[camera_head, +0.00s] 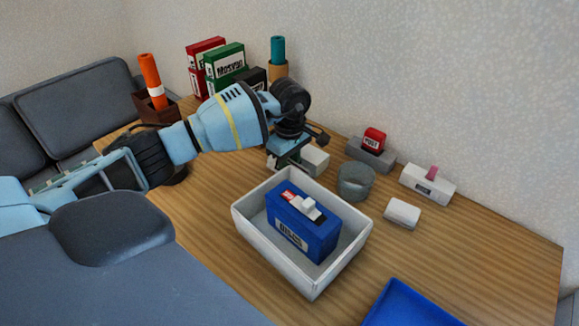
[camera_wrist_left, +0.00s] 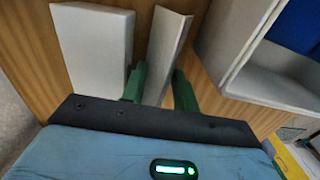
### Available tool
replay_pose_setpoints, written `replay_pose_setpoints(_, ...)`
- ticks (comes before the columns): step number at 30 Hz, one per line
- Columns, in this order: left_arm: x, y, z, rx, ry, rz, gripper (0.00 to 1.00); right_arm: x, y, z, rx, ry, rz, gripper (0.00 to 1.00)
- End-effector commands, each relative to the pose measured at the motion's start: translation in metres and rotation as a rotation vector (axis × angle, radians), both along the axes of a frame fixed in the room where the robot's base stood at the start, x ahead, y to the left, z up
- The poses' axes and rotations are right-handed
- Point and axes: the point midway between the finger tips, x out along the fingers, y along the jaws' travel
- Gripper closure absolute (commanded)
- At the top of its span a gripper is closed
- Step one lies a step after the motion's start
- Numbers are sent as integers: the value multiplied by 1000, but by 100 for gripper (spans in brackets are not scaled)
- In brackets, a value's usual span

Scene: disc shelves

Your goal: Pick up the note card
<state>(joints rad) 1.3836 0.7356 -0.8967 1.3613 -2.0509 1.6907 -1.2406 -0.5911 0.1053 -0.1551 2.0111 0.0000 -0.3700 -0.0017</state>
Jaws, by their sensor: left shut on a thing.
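The note card (camera_wrist_left: 166,50) shows in the left wrist view as a thin pale sheet standing on edge between my two green fingers. My left gripper (camera_wrist_left: 158,85) is shut on it. In the head view my left gripper (camera_head: 285,157) is low over the table behind the white bin, and the card cannot be made out clearly there. My right gripper is in neither view.
A white block (camera_wrist_left: 95,45) stands close beside the card; it also shows in the head view (camera_head: 315,160). A white bin (camera_head: 263,240) holding a blue box (camera_head: 300,225) is in front. A grey cup (camera_head: 356,183) stands to the right. Binders (camera_head: 222,65) stand at the back.

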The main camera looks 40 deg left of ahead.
Motion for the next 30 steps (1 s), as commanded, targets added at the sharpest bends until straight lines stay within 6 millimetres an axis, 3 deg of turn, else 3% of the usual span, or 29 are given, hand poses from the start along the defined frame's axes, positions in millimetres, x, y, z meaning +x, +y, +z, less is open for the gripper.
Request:
replay_pose_setpoints(15,1,0,83,0,-2,0,91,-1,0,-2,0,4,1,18)
replay_pose_setpoints(26,0,0,102,1,-1,1,91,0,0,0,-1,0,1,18)
replay_pose_setpoints(30,1,0,132,0,-11,1,91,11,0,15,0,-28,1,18)
